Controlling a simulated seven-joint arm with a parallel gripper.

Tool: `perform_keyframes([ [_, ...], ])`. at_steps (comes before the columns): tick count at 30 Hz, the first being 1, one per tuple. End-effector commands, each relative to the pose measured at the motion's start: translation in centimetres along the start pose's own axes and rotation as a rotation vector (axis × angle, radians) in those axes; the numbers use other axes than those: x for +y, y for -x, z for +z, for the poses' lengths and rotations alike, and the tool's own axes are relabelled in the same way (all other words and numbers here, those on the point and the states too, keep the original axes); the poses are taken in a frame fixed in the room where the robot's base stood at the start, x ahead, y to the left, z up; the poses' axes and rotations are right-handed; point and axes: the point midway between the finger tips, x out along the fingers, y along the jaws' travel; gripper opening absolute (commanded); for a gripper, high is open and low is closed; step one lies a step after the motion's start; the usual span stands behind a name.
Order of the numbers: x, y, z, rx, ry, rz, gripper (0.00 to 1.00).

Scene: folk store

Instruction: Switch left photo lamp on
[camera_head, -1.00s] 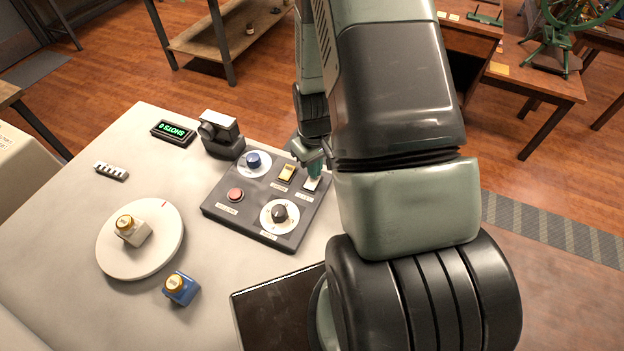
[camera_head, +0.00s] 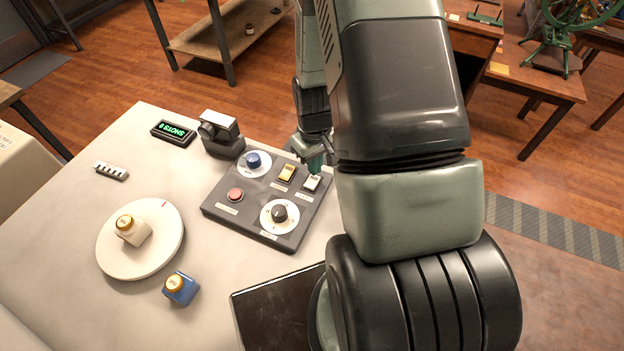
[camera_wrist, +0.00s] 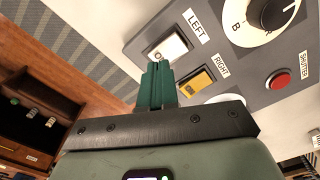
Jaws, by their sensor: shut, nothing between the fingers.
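The dark control panel (camera_head: 240,215) lies on the pale table. Its white rocker switch (camera_head: 312,183) is at the right end; in the wrist view the white switch (camera_wrist: 167,48) has the label LEFT (camera_wrist: 196,25) beside it. The yellow rocker switch (camera_head: 286,172) is next to it, and the wrist view shows this yellow switch (camera_wrist: 197,82) by the label RIGHT. My gripper (camera_head: 316,166) is shut and empty just behind the white switch. Its green fingertips (camera_wrist: 158,68) cover the near edge of the white switch in the wrist view; I cannot tell whether they touch.
The panel also has a blue knob (camera_head: 253,160), a red button (camera_head: 235,195) and a black dial (camera_head: 279,213). A camera (camera_head: 220,134) and a green-lit display (camera_head: 173,132) stand behind.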

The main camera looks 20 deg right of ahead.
Motion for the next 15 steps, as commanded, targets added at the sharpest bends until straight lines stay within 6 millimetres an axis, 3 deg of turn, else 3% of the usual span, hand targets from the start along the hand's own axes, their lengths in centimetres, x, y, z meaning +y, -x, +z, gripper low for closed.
perform_keyframes([
  [15,0.0,4.2,0.0,0.002,0.0,0.0,0.0],
])
